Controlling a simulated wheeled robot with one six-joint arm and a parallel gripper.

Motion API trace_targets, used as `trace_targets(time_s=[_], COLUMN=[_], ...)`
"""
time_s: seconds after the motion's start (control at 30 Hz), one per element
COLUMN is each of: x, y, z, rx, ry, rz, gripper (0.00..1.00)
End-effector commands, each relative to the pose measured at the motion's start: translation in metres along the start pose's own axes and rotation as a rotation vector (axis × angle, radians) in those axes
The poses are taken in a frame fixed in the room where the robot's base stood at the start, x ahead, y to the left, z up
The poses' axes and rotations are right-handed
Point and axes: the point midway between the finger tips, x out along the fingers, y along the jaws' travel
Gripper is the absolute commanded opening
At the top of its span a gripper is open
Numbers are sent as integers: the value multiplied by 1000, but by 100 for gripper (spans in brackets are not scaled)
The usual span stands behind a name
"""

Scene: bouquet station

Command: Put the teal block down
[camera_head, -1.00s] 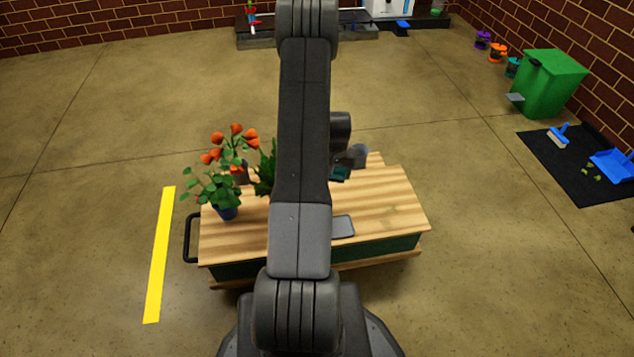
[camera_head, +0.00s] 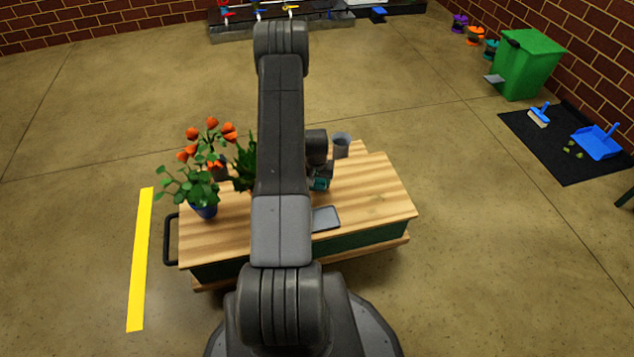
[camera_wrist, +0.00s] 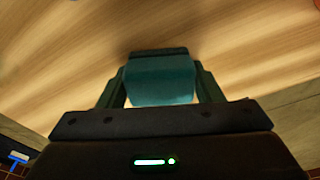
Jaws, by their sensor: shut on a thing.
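The teal block (camera_wrist: 160,80) is between the two fingers of my gripper (camera_wrist: 160,95) in the wrist view, which is shut on it. In the head view my gripper (camera_head: 320,178) is over the middle of the wooden bench (camera_head: 365,195), and the teal block (camera_head: 320,184) shows small beneath it, partly hidden by the gripper and arm. Bare striped wood fills the wrist view beyond the block. I cannot tell whether the block touches the bench top.
A flower pot with orange blooms (camera_head: 203,211) and a green leafy plant (camera_head: 243,165) stand on the left. A grey cup (camera_head: 341,146) stands behind the gripper, and a grey tray (camera_head: 325,217) lies in front. The right part of the bench top is clear.

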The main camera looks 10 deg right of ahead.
Motion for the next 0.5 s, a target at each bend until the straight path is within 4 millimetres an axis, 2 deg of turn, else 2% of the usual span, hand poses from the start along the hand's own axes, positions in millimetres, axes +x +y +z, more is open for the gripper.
trace_targets(time_s=[0.27,0.3,0.4,0.5], x=[3,2,1,1], y=[0,0,0,0], z=[0,0,0,0], rx=[0,0,0,0], ry=[1,1,1,1], rz=[0,0,0,0], gripper=[35,63,81,81])
